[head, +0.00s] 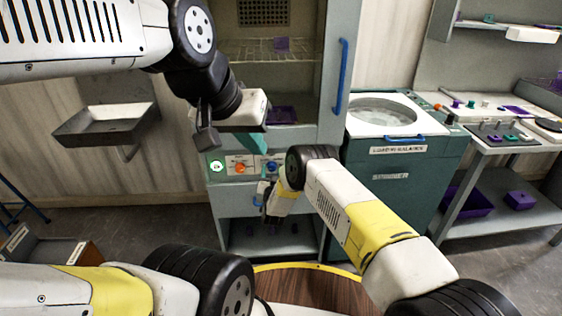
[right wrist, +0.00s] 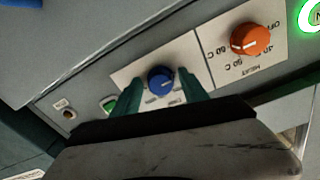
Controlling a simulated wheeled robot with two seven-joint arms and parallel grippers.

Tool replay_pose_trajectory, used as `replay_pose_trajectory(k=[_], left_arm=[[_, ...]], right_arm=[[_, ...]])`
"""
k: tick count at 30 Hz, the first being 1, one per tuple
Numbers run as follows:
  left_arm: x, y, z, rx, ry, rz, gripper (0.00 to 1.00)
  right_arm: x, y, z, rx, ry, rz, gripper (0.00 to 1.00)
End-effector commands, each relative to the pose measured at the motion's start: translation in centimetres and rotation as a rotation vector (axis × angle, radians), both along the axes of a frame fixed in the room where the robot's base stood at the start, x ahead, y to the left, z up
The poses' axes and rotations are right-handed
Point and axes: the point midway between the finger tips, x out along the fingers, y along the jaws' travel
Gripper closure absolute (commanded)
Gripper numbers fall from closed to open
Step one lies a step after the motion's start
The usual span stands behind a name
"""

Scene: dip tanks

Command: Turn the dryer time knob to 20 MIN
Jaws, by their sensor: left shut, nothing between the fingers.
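The dryer's control panel carries a blue knob (head: 272,167), likely the time knob, and an orange knob (head: 239,168). In the right wrist view, seen upside down, the blue knob (right wrist: 160,79) sits between the fingers of my open right gripper (right wrist: 160,92), with gaps on both sides. The orange knob (right wrist: 250,39) has HEAT and temperature labels. The blue knob's labels are partly hidden and too small to read. In the head view my right gripper (head: 268,186) is just below the panel. My left gripper (head: 254,143) is shut and empty, above and in front of the panel.
A lit green button (head: 216,166) is left of the orange knob. The dryer door with a blue handle (head: 341,77) stands above, at right. A teal tank (head: 388,175) stands right of the dryer. A round wooden top (head: 320,287) is below, near my arms.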

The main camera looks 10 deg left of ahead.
Motion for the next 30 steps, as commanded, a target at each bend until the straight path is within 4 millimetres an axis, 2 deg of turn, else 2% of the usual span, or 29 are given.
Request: replay_pose_trajectory(k=[1,7,19,30], left_arm=[[0.0,0.0,0.0,0.0,0.0,0.0,1.0],[0.0,0.0,0.0,0.0,0.0,0.0,1.0],[0.0,0.0,0.0,0.0,0.0,0.0,1.0],[0.0,0.0,0.0,0.0,0.0,0.0,1.0]], right_arm=[[0.0,0.0,0.01,0.0,0.0,0.0,0.6],[-0.01,0.0,0.01,0.0,0.0,0.0,0.99],[0.01,-0.07,0.0,0.061,0.018,-0.002,1.0],[-0.02,-0.03,0.04,0.334,0.098,-0.003,1.0]])
